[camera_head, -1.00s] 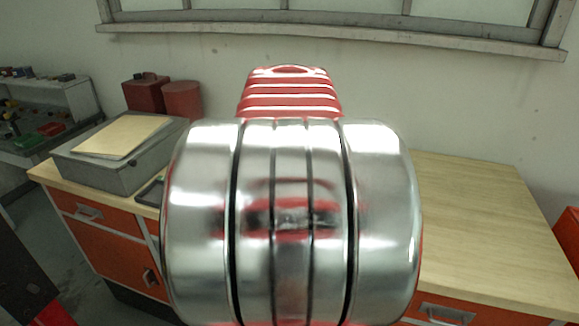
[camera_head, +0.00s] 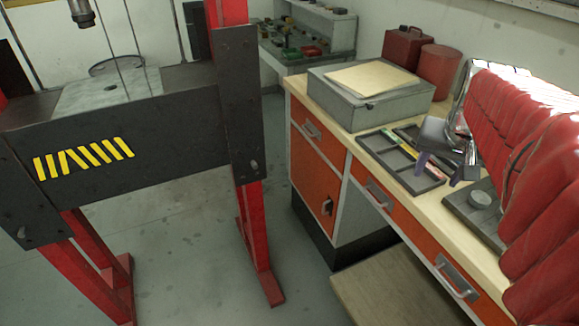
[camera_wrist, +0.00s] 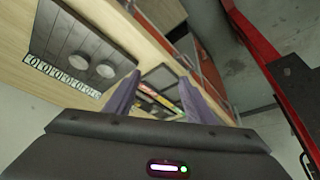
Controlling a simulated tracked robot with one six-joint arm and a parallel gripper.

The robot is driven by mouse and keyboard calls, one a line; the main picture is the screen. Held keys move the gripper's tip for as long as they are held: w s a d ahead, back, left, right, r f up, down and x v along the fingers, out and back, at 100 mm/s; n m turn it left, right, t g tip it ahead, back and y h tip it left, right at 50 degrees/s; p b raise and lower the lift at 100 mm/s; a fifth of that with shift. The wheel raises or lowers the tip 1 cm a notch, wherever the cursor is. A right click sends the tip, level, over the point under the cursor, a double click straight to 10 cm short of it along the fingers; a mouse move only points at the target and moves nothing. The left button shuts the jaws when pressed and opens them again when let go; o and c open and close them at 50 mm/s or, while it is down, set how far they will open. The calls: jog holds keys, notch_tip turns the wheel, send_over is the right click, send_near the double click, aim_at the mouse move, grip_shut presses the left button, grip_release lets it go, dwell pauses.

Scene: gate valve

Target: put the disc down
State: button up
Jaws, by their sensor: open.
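My gripper (camera_head: 441,168) is open above the workbench, over the right part of a dark compartment tray. In the wrist view its two purple fingers stand apart (camera_wrist: 160,97), with no disc between them. A grey round disc (camera_head: 480,201) lies on a dark flat plate (camera_head: 467,222) on the bench, right of the gripper. In the wrist view two pale round shapes, one at left (camera_wrist: 82,63) and one at right (camera_wrist: 105,71), show on the dark plate (camera_wrist: 62,38), left of the fingers. My red-sleeved arm hides part of the plate in the head view.
The compartment tray (camera_head: 388,158) holds small coloured items. A grey box (camera_head: 365,98), red case (camera_head: 403,50) and red canister (camera_head: 437,75) stand behind it. A red and black press frame (camera_head: 150,110) stands at left. Floor (camera_head: 200,235) between press and bench is clear.

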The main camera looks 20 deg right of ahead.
jog(key=s+a+f+n+y, duration=0.1)
jog(key=a+n, duration=0.1)
jog(key=a, duration=0.7)
jog(key=s+a+f+n+t+y, duration=0.1)
jog(key=s+a+f+n, duration=0.1)
jog(key=a, duration=0.7)
jog(key=s+a+f+n+y, duration=0.1)
jog(key=a+n, duration=0.3)
jog(key=a, duration=0.5)
jog(key=shift+s+a+f+t, duration=0.2)
jog(key=shift+s+f+t, duration=0.15)
jog(key=shift+s+t, duration=0.05)
